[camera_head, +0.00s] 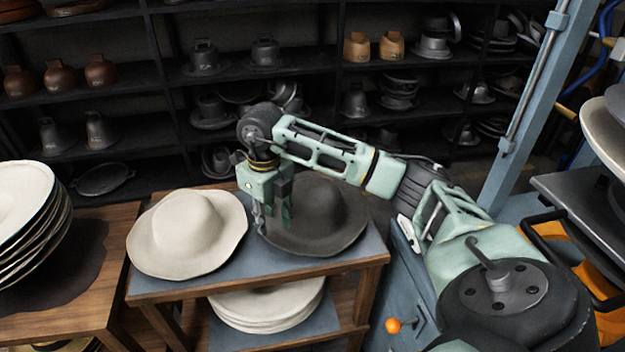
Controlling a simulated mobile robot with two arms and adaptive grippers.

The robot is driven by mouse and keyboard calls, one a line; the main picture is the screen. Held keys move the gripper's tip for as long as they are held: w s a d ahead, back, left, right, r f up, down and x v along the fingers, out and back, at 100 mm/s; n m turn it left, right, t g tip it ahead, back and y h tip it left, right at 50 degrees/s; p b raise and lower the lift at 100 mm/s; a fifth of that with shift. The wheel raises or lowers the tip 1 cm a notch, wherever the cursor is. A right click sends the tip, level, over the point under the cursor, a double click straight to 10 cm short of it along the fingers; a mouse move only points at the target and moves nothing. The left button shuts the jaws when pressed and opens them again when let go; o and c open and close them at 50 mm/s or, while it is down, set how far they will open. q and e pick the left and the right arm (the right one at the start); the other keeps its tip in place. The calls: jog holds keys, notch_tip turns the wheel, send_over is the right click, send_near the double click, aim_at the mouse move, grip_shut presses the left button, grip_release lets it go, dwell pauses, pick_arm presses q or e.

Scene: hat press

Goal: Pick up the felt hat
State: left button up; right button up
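A dark grey felt hat (325,212) rests brim down on the right part of a small wooden table with a blue-grey top (270,265). A cream felt hat (190,225) rests on the left part of the same table. My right gripper (273,222) points down between the two crowns, over the left brim of the dark hat. Its fingers look apart, with nothing seen held between them. It hides part of the dark hat's left brim, and I cannot tell if the fingertips touch it. My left gripper is not in view.
Several cream hat blanks (268,305) lie stacked on the table's lower shelf. Another stack of pale blanks (25,220) stands on a wooden table at left. Dark shelves (130,75) with hat moulds line the back. A blue machine post (525,100) rises at right.

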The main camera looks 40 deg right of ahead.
aim_at(272, 239)
notch_tip(272, 239, down, 7)
jog(key=shift+p, duration=1)
jog(key=shift+f, duration=0.35)
jog(key=shift+c, duration=0.3)
grip_shut()
